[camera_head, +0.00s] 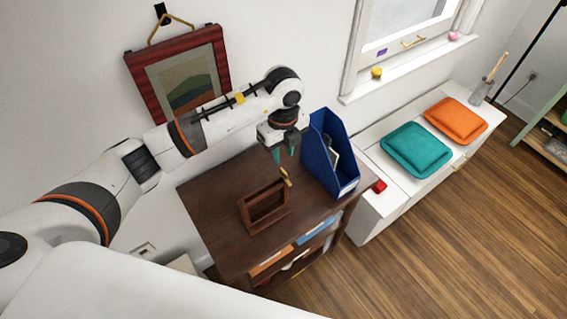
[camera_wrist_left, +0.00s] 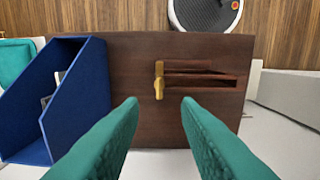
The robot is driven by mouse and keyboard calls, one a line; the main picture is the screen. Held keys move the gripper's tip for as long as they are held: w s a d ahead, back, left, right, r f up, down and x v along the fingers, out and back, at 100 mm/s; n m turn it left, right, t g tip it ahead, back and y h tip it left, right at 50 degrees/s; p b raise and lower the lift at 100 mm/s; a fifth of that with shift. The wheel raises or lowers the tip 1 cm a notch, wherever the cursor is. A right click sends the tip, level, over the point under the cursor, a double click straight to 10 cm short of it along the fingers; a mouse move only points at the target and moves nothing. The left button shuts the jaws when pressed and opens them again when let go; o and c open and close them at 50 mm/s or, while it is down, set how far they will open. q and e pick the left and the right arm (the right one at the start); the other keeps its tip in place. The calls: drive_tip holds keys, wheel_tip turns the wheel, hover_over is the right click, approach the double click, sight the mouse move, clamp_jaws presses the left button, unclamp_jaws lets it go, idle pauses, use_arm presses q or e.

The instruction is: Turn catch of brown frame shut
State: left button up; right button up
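My left gripper (camera_head: 284,154) is over the cabinet, above and behind the catch. Its green fingers (camera_wrist_left: 160,101) are spread apart with nothing between them, and the catch lies beyond the gap. My right gripper is in neither view.
A blue magazine file (camera_head: 318,160) stands close to the right of my left gripper on the cabinet (camera_head: 208,192). A white bench (camera_head: 374,212) with teal (camera_head: 416,149) and orange (camera_head: 455,121) cushions adjoins it. A red-framed picture (camera_head: 133,69) hangs on the wall behind my arm.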

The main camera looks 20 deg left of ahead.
sight(283, 170)
use_arm(q)
wheel_tip(283, 170, down, 7)
drive_tip(key=shift+f+p, duration=0.2)
drive_tip(key=shift+p, duration=0.6)
clamp_jaws()
